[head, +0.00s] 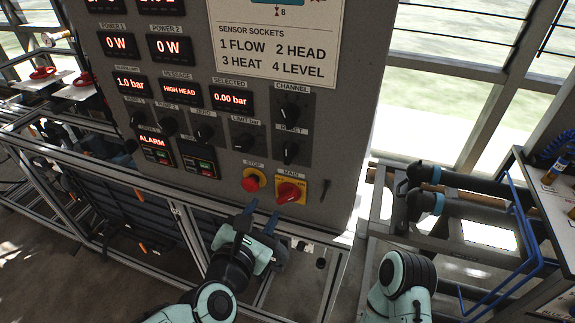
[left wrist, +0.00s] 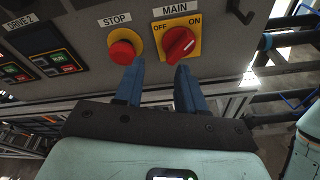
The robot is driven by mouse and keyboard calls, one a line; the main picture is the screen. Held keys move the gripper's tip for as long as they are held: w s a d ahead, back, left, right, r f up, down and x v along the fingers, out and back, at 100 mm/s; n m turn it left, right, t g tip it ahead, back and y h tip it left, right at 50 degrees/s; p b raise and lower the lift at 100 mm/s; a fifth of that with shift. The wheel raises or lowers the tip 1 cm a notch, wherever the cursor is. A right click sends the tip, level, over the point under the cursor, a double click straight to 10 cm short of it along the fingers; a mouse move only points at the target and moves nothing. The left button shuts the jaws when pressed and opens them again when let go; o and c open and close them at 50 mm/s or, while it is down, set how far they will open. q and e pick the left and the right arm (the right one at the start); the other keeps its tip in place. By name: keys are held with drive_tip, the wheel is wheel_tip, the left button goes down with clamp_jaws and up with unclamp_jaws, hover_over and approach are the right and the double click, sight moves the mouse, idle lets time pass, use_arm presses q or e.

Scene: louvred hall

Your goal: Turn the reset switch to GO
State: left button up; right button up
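The reset switch (head: 290,152) is a black rotary knob on the grey control panel (head: 225,75). Its label is partly readable under the channel knob (head: 289,110), and its position marks are too small to read. My left gripper (head: 262,212) is open and empty, below the reset switch and just below the stop button and main switch. In the left wrist view its two blue fingers (left wrist: 160,72) point at the panel between those two controls. The reset switch is outside the left wrist view. Part of my right arm shows at the lower right of the head view; its gripper is not visible.
The red stop button (head: 251,182) and red main switch (head: 289,192) sit close to my left fingertips. The limit knob (head: 243,142) is left of the reset switch. The alarm display (head: 154,141) is lit. Dark pipes (head: 450,205) and a frame stand right of the panel.

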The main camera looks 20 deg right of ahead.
sight(286, 157)
use_arm(q)
drive_tip(key=s+r+n+t+h, duration=0.2)
drive_tip(key=s+r+n, duration=0.2)
drive_tip(key=r, duration=0.6)
drive_tip(key=x, duration=0.3)
drive_tip(key=p+x, duration=0.1)
drive_tip(key=x, duration=0.2)
drive_tip(key=p+x, duration=0.1)
drive_tip(key=x, duration=0.2)
drive_tip(key=shift+w+d+f, duration=0.2)
drive_tip(key=shift+d+f, duration=0.05)
drive_tip(key=shift+d, duration=0.1)
drive_tip(key=shift+f, duration=0.1)
drive_tip(key=shift+w+d+b, duration=0.2)
drive_tip(key=shift+w+b, duration=0.05)
drive_tip(key=shift+b, duration=0.3)
use_arm(e)
drive_tip(key=shift+s, duration=0.45)
use_arm(q)
clamp_jaws()
